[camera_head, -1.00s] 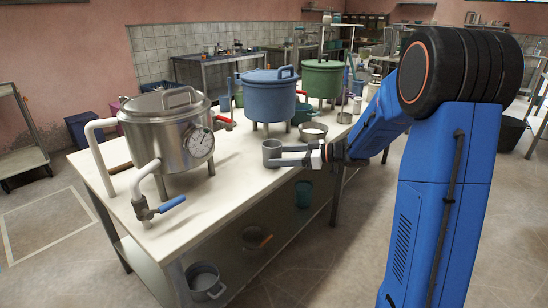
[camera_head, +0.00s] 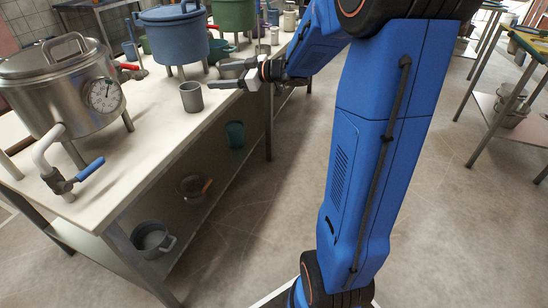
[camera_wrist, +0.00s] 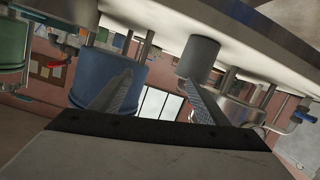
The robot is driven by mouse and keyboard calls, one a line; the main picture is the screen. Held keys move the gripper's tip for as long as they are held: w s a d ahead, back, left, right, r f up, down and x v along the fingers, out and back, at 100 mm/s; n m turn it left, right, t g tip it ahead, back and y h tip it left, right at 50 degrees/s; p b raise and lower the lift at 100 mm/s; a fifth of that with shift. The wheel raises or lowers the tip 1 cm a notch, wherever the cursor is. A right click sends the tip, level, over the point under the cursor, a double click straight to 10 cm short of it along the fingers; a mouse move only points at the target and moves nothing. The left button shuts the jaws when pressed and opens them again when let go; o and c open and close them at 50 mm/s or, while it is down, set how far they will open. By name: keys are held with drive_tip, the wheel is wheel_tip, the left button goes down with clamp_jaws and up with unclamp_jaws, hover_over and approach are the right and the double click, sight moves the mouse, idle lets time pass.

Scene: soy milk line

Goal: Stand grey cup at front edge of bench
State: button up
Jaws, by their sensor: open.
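The grey cup (camera_head: 191,97) stands upright on the pale bench top (camera_head: 150,128), close to its front edge. It also shows in the wrist view (camera_wrist: 198,58), where the picture is turned over and the cup appears to hang from the bench top. My gripper (camera_head: 214,75) is open and empty, to the right of the cup and apart from it. In the wrist view my gripper's two fingers (camera_wrist: 158,78) are spread, and the cup lies beyond the right finger, not between them.
A steel pot with a gauge (camera_head: 65,90) and a tap with a blue handle (camera_head: 85,172) stand left of the cup. A blue pot (camera_head: 173,38) and a green pot (camera_head: 233,12) stand behind. Pans lie on the lower shelf. The floor in front is clear.

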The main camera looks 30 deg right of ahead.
drive_tip(key=s+d+r+m+t+h, duration=0.3)
drive_tip(key=s+d+r+m+h, duration=0.15)
drive_tip(key=h, duration=0.35)
drive_tip(key=s+d+m+g+h, duration=0.15)
drive_tip(key=s+m+h, duration=0.25)
drive_tip(key=s, duration=0.4)
drive_tip(key=s+a+f+g+y, duration=0.1)
drive_tip(key=s+a+f+g, duration=0.2)
drive_tip(key=s, duration=0.6)
drive_tip(key=s+a+f+m+g+y, duration=0.1)
drive_tip(key=s+a+f+g, duration=0.2)
drive_tip(key=s, duration=0.6)
drive_tip(key=s+a+f+g, duration=0.3)
drive_tip(key=s+f, duration=0.3)
drive_tip(key=s, duration=0.4)
drive_tip(key=shift+a+f+y, duration=0.4)
drive_tip(key=shift+a, duration=0.05)
